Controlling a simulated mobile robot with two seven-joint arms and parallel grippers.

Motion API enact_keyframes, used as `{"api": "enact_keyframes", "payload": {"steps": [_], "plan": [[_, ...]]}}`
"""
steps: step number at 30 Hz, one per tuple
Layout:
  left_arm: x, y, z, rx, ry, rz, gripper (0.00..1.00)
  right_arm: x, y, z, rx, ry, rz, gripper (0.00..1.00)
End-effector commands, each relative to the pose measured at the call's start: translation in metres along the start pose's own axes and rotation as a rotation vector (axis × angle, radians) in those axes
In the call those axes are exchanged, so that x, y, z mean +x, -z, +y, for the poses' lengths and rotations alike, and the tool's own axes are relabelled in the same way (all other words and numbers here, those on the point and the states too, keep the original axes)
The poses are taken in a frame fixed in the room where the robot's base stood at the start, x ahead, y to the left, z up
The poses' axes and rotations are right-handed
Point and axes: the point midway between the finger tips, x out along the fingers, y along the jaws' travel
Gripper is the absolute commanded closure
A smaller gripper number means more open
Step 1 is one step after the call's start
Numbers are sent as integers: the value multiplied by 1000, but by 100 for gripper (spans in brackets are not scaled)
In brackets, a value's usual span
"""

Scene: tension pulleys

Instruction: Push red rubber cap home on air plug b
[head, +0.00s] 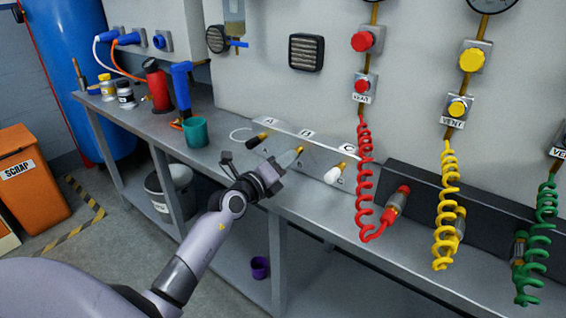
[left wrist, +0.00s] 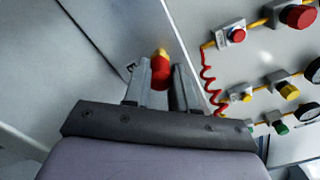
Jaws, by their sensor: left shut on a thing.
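Air plug b is a brass fitting (head: 299,149) on the sloped grey panel under the letter B, between a plug with a black cap at A and one with a white cap at C. My left gripper (head: 288,160) reaches up to it from the lower left. In the left wrist view my left gripper (left wrist: 163,78) is shut on the red rubber cap (left wrist: 160,74), which sits between the two fingers. The brass plug tip (left wrist: 161,53) shows just beyond the cap, in line with it and seemingly touching. How far the cap is on cannot be told. My right gripper is not in view.
The black cap (head: 256,139) and white cap (head: 333,174) stand close on either side. Coiled red (head: 364,180) and yellow (head: 447,200) hoses hang to the right. A teal cup (head: 195,132) stands on the bench at left. A purple cup (head: 260,267) is on the lower shelf.

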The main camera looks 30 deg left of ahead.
Motion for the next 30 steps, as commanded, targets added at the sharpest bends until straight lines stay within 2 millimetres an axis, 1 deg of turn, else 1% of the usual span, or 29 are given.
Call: {"api": "enact_keyframes", "payload": {"steps": [6, 7, 8, 9, 10, 22, 26, 30], "plan": [[0, 0, 0, 0, 0, 0, 100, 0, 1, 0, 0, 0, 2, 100], [0, 0, 0, 0, 0, 0, 71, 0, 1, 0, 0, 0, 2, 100], [0, 0, 0, 0, 0, 0, 61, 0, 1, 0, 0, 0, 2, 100], [0, 0, 0, 0, 0, 0, 48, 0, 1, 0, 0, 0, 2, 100], [0, 0, 0, 0, 0, 0, 44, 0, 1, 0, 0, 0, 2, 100], [-1, 0, 0, 0, -1, 0, 44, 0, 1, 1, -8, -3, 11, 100], [-18, 0, 0, 0, -2, 1, 44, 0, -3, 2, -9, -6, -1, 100], [-38, 1, 0, -2, -2, 2, 44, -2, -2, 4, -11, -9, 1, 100]]}}
